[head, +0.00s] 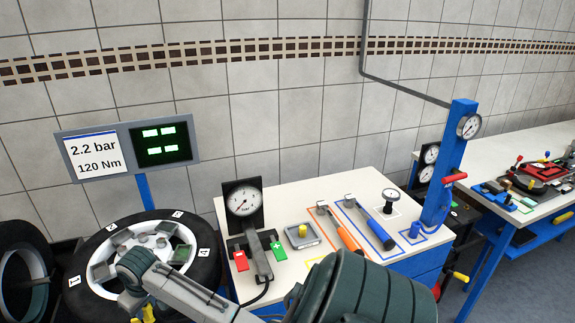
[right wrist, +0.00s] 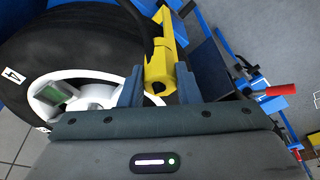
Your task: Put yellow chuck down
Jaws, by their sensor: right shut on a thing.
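The yellow chuck (right wrist: 158,68) is held between the two blue-grey fingers of my right gripper (right wrist: 159,88) in the right wrist view. A black hose-like strand runs beside its upper end. In the head view my right gripper (head: 143,308) is at the bottom left, in front of the wheel, and a bit of the yellow chuck (head: 149,314) shows there at the lower edge. The wheel (head: 200,230) has a black tyre with numbered white tags and a white rim; its tyre (right wrist: 65,45) also fills the left of the right wrist view. My left gripper is out of view.
A white-topped bench (head: 340,185) holds a gauge unit (head: 243,200) with red and green pedals, two torque wrenches and a small tray (head: 302,236). A blue post (head: 450,160) with a gauge stands at its right end. A second, cluttered table (head: 500,160) is farther right.

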